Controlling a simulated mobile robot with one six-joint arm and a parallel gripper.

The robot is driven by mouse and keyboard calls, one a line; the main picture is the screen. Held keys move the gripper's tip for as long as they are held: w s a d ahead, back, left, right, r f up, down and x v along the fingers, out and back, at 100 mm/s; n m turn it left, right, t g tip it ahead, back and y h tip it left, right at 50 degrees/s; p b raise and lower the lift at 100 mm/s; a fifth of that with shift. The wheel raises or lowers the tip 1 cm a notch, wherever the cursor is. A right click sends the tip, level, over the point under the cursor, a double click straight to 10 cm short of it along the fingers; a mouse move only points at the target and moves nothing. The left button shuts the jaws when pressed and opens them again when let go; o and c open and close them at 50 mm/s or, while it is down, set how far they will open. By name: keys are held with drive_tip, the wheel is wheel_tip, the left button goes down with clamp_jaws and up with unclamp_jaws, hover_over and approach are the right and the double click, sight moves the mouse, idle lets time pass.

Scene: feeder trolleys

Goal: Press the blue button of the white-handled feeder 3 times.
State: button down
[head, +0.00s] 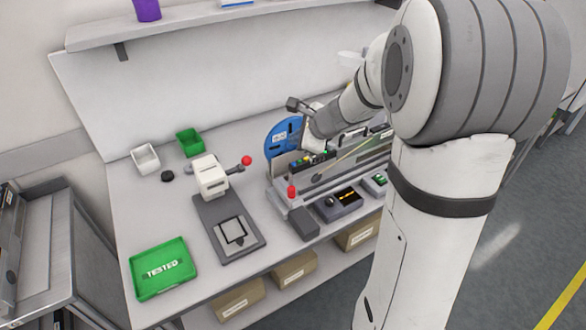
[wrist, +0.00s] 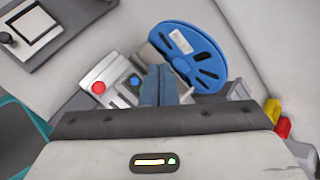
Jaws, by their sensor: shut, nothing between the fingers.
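In the wrist view a feeder end carries a round red button (wrist: 99,87) and a round blue button (wrist: 135,80) on a light panel. A blue reel (wrist: 195,55) stands just beyond it; it also shows in the head view (head: 279,135). My gripper (wrist: 158,72) is shut and empty, its fingertips just right of the blue button in the picture. Whether they touch anything cannot be told. A whitish handle (wrist: 239,90) shows right of the reel; its link to the button panel is hidden. In the head view my wrist covers the buttons.
Yellow (wrist: 272,111) and red (wrist: 283,128) handles lie at the wrist view's right. The head view shows a white press (head: 210,178) with a red-ball lever, a green TESTED tray (head: 162,270) and small dark devices (head: 338,204) in front of the feeders.

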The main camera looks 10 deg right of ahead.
sight(297, 166)
drive_tip(key=shift+f+b, duration=2)
drive_tip(key=shift+f, duration=0.7)
drive_tip(key=shift+f, duration=0.1)
drive_tip(key=shift+f+b, duration=0.3)
drive_tip(key=shift+b, duration=0.15)
drive_tip(key=shift+f+b, duration=0.3)
drive_tip(key=shift+b, duration=0.05)
drive_tip(key=shift+r, duration=0.1)
drive_tip(key=shift+r+p, duration=0.6)
drive_tip(key=shift+r, duration=0.05)
wheel_tip(297, 166, up, 5)
drive_tip(key=p, duration=0.4)
